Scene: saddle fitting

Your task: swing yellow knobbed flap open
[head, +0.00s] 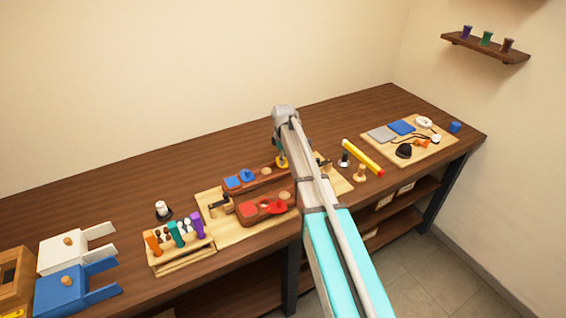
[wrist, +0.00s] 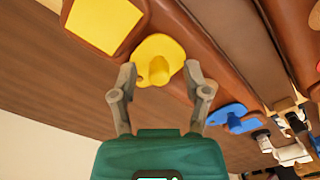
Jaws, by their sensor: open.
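The yellow flap (wrist: 158,50) is a rounded plate with a round yellow knob (wrist: 156,72), on the side of a brown saddle-like block (wrist: 205,50). A yellow square patch (wrist: 103,22) lies beside it, uncovered by the flap. My gripper (wrist: 160,76) is open, with one finger on each side of the knob; I cannot tell whether either finger touches it. In the head view a small bit of yellow (head: 281,161) shows beside my arm, which hides most of that spot.
A blue flap (wrist: 234,118) is on the same block. In the head view a red flap (head: 267,207) is on the nearer block. A tool rack (head: 178,245) stands left, a yellow-red stick (head: 362,157) lies right. The back of the bench (head: 150,155) is clear.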

